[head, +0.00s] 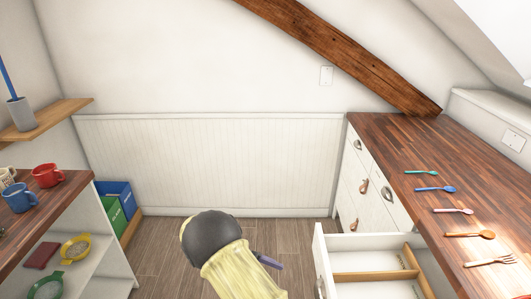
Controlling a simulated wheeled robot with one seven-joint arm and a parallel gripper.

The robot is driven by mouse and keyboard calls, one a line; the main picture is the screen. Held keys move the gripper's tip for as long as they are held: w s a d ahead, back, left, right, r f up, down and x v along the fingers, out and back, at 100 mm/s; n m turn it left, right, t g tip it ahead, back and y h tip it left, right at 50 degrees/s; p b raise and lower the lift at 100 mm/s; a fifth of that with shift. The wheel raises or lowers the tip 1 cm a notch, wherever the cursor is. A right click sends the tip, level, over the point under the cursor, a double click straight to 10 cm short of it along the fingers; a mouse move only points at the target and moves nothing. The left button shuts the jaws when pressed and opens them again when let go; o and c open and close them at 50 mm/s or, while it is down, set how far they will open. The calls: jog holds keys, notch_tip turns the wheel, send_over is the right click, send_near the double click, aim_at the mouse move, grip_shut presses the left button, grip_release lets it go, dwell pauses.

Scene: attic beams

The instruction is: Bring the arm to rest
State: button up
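Part of my own arm, a pale yellow link with a dark grey rounded joint, shows at the bottom centre of the head view, above the wooden floor (165,250). A small dark purple-grey piece sticks out on its right side; I cannot tell what it is. I cannot make out my gripper or its fingers in this view, nor whether it holds anything.
At right, a drawer (320,262) stands open below the wooden counter (400,160), which bears several utensils, including a fork (490,261). At left are a shelf unit (112,235) with mugs on top and coloured boxes (113,222). Floor ahead is clear.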

jog(key=s+d+r+m+t+y+p, duration=0.2)
jog(key=s+d+r+m+y+p, duration=0.2)
jog(key=r, duration=0.6)
jog(key=s+d+r+m+t+y+p, duration=0.3)
jog(key=s+d+r+m+y+p, duration=0.1)
jog(key=s+d+r+m+y, duration=0.3)
jog(key=d+r+m+y, duration=0.2)
jog(key=d+r+m, duration=0.1)
jog(key=m, duration=0.1)
jog(key=shift+d+r+t+y, duration=0.15)
jog(key=shift+r+t+y, duration=0.1)
jog(key=shift+t+y, duration=0.05)
dwell(0.5)
